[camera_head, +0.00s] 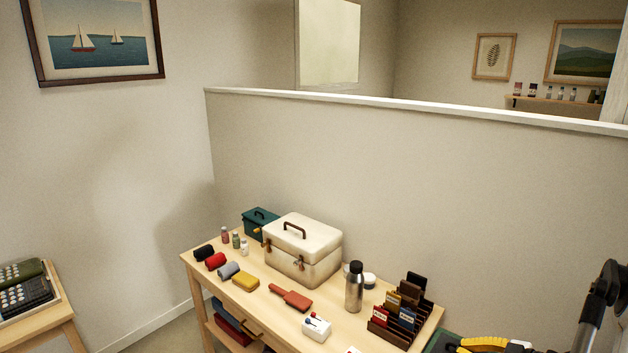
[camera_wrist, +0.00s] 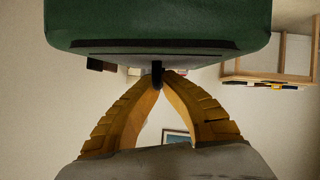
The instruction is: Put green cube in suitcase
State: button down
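My gripper (camera_wrist: 161,76) has yellow fingers that come together at the tips around a short black piece, which looks like the handle of a large green case (camera_wrist: 160,20). The wrist view seems upside down, so the case hangs below the fingers. In the head view the yellow fingers (camera_head: 487,344) show at the bottom right, with a green edge of the case (camera_head: 443,342) beside them. Most of the case is cut off there. I cannot make out a separate green cube, nor tell whether this green case is the suitcase.
A wooden table (camera_head: 262,300) holds a cream case (camera_head: 303,248), a teal box (camera_head: 259,223), rolled cloths, a red brush (camera_head: 291,298), a metal bottle (camera_head: 354,287) and a card rack (camera_head: 398,315). A half wall (camera_head: 420,190) stands behind. A smaller table (camera_head: 45,325) is at the left.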

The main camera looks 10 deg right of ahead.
jog(key=w+a+r+m+h, duration=0.1)
jog(key=w+a+r, duration=0.1)
jog(key=a+r, duration=0.65)
jog(key=w+a+r+m+t+h, duration=0.1)
jog(key=w+a+r, duration=0.3)
jog(key=a, duration=0.8)
jog(key=w+a+r, duration=0.1)
jog(key=a+r, duration=0.7)
jog(key=a, duration=0.2)
notch_tip(320, 180, down, 10)
jog(key=b, duration=1)
jog(key=shift+f+m+h, duration=0.15)
jog(key=shift+m+h, duration=0.15)
